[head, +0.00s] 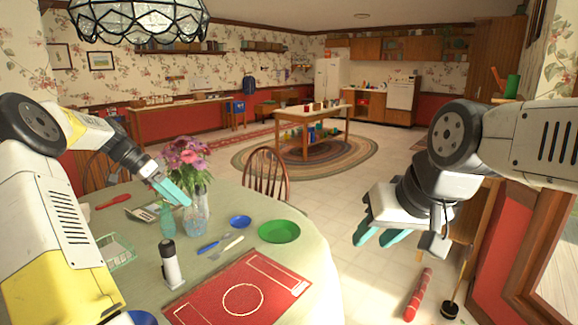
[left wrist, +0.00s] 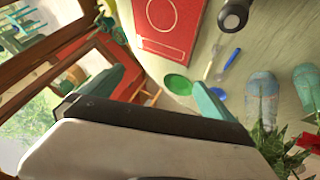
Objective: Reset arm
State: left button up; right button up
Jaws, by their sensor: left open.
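My left gripper (head: 172,190) hangs over the round table near the flower vase in the head view. In the left wrist view its teal fingers (left wrist: 162,92) are spread apart. My right gripper (head: 378,236) is to the right of the table, over the floor. Its two teal fingers point down and to the left with a gap between them, and they look empty.
The table (head: 300,262) holds a red mat (head: 238,290), green plate (head: 279,232), blue bowl (head: 240,221), cutlery, glasses (head: 196,220), dark-topped bottle (head: 171,265), wire basket (head: 118,252) and flowers (head: 187,155). A chair (head: 266,172) stands behind. A red roll (head: 418,295) is below my right gripper.

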pick_arm(q)
jog(key=s+d+r+n+y, duration=0.2)
jog(key=s+d+r+y, duration=0.15)
jog(key=s+d, duration=0.3)
jog(key=s+d+r+n+y, duration=0.1)
jog(key=s+d+r+y, duration=0.1)
jog(key=s+d+r, duration=0.45)
jog(key=s+d+f+n+t, duration=0.1)
jog(key=s+d+n+t, duration=0.1)
jog(key=s, duration=0.6)
jog(key=s+d+f+n+t, duration=0.1)
jog(key=s+d+n+t, duration=0.1)
jog(key=s, duration=0.6)
jog(key=shift+d+n+t, duration=0.4)
jog(key=shift+d+n, duration=0.1)
jog(key=shift+d, duration=0.7)
